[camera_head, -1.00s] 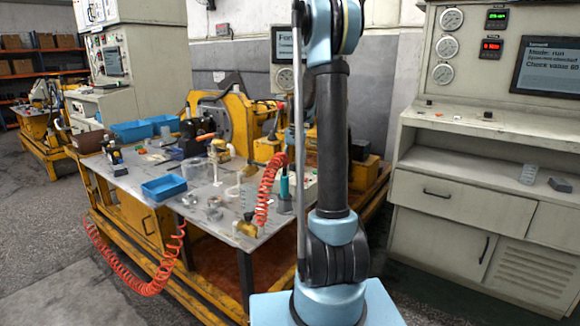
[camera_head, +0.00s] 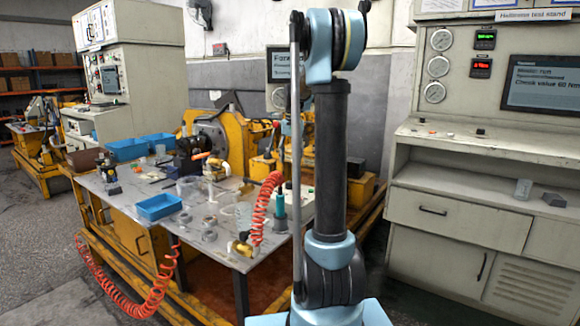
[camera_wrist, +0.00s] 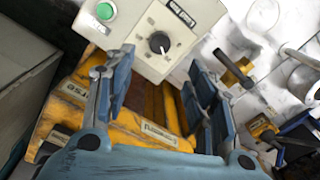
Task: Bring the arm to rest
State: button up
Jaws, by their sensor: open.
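My gripper (camera_wrist: 160,95) shows in the wrist view with its two blue fingers spread apart and nothing between them. Beyond the fingers are a light control box with a green button and a black knob (camera_wrist: 160,43), and a yellow machine frame (camera_wrist: 155,130). In the head view my arm stands upright in front of the workbench (camera_head: 228,250). My gripper is not visible in the head view.
A test stand (camera_head: 470,180) with gauges and a screen is at right. The workbench holds blue bins (camera_head: 160,206), a coiled red hose (camera_head: 266,200) and several small parts. A yellow machine (camera_head: 232,135) stands behind. Grey floor (camera_head: 50,240) is open at left.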

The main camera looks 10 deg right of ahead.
jog(key=shift+r, duration=0.15)
jog(key=shift+s, duration=0.1)
jog(key=s+a+f+n+t, duration=0.1)
jog(key=s+a+f+n, duration=0.1)
jog(key=s, duration=2.1)
jog(key=s+f+n+t, duration=0.1)
jog(key=s+f+n, duration=0.1)
jog(key=s+f, duration=1.2)
jog(key=s, duration=0.4)
jog(key=shift+s+a+f+h, duration=0.15)
jog(key=shift+s+f+h, duration=0.1)
jog(key=shift+h, duration=0.05)
